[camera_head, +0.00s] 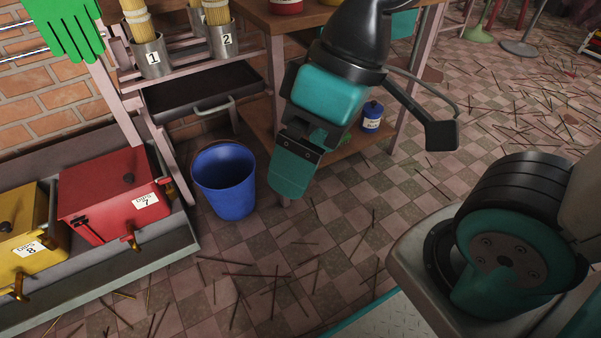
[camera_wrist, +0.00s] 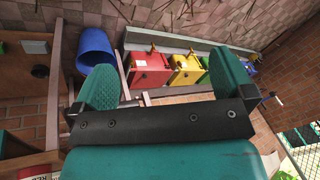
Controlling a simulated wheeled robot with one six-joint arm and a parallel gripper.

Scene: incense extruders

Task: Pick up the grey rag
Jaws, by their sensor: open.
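I cannot make out a grey rag in either view. My gripper (camera_head: 292,172) hangs in the upper middle of the head view, in front of a wooden shelf stand. In the wrist view my gripper (camera_wrist: 164,78) has its two green fingers wide apart, with nothing held between them. The red and yellow boxes show beyond the fingers, at a distance. My gripper and arm hide part of the stand and its shelves in the head view.
A blue bucket (camera_head: 225,188) stands on the checkered floor left of my gripper. A red box (camera_head: 105,205) and yellow box (camera_head: 22,232) sit in a grey trough. A dark tray (camera_head: 190,103) and numbered cups (camera_head: 150,58) are behind. Sticks litter the otherwise open floor.

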